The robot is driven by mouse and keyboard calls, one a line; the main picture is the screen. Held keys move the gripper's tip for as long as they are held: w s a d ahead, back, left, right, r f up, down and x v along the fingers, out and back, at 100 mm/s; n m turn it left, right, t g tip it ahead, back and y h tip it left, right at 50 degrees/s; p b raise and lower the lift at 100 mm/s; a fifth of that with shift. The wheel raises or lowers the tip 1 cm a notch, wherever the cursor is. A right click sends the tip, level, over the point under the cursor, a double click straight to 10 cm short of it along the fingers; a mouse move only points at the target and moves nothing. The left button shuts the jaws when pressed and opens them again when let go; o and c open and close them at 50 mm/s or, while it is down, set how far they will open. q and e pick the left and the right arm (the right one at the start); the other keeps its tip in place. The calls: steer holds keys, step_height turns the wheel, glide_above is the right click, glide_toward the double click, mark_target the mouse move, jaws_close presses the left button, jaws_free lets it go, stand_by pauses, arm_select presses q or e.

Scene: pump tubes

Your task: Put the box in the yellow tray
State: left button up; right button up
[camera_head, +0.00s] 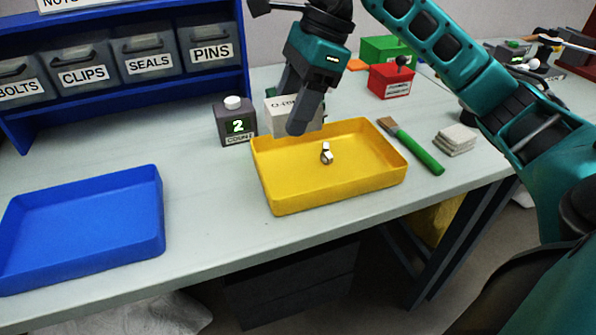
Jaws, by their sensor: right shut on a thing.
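The yellow tray (330,190) sits on the workbench near its front edge. A small white and metallic piece (326,154) lies inside it. My right gripper (298,112) comes down from above at the tray's back left part, shut on a white box (282,114). The box has black lettering that is partly hidden by the gripper's finger. It is over or just behind the tray's back left rim; I cannot tell its exact height. My left gripper is not in view.
A blue tray (80,222) lies at the left. A dark counter reading 2 (236,122) stands left of the box. A green-handled brush (412,146) and white pads (455,141) lie right of the yellow tray. A red box (391,81) stands behind.

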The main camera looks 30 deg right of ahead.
steer(key=b, duration=0.1)
glide_above(286, 185)
steer(key=d, duration=0.1)
steer(key=f, duration=0.7)
steer(key=shift+s+d+f, duration=0.2)
steer(key=shift+s, duration=0.05)
step_height(286, 185, down, 4)
steer(key=shift+f+b, duration=0.25)
steer(key=shift+b, duration=0.2)
steer(key=shift+f, duration=0.15)
steer(key=o, duration=0.6)
steer(key=shift+f, duration=0.1)
steer(key=o, duration=0.4)
steer(key=shift+o, duration=0.2)
